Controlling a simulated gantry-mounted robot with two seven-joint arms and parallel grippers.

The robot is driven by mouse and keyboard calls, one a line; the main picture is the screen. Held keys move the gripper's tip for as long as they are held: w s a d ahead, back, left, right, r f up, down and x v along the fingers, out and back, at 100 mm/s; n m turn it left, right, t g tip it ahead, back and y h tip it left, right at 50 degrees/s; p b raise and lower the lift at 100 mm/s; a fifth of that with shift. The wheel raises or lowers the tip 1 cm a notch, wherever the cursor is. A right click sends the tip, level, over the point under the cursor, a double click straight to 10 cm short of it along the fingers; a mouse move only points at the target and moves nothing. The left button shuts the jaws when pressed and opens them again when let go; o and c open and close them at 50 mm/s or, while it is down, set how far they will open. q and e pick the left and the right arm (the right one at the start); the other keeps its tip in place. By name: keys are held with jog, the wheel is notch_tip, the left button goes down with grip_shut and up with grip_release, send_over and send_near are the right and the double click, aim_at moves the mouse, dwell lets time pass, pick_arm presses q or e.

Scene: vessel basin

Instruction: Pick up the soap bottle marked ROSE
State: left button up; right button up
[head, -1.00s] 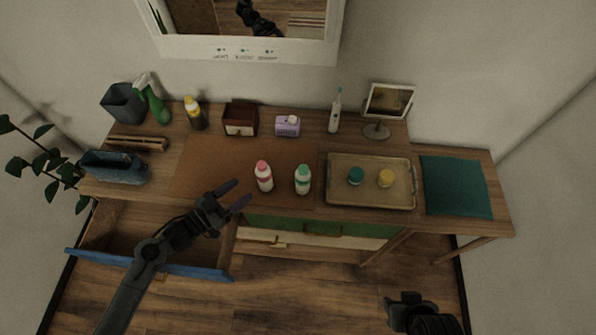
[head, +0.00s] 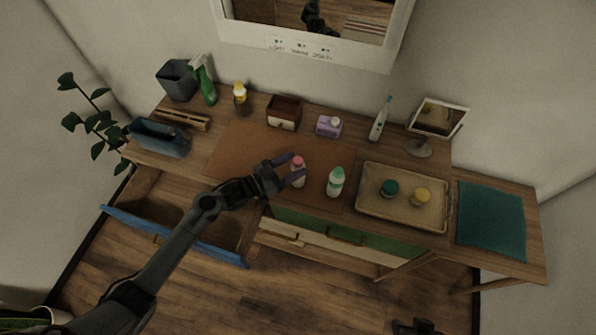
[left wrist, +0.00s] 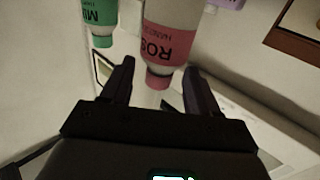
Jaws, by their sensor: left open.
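The soap bottle marked ROSE (head: 298,177) is white with a pink cap and stands upright on the brown mat near the table's front edge. In the left wrist view the ROSE bottle (left wrist: 168,38) shows upside down, with a pink label partly reading "ROS". My left gripper (head: 289,168) is open at this bottle, with its fingers reaching toward either side of it. In the left wrist view the open fingers (left wrist: 156,82) flank the line to the pink cap; contact cannot be told. My right gripper (head: 415,327) is at the bottom edge, mostly cut off.
A white bottle with a green cap (head: 336,182) stands close to the right; its label starts "MI" in the wrist view (left wrist: 100,14). A tray (head: 374,213) with two jars lies further right. An open drawer with a blue front (head: 175,238) is below left.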

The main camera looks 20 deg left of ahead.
pick_arm(q)
jog(key=shift+x, duration=1.1)
jog(key=shift+c, duration=0.2)
grip_shut()
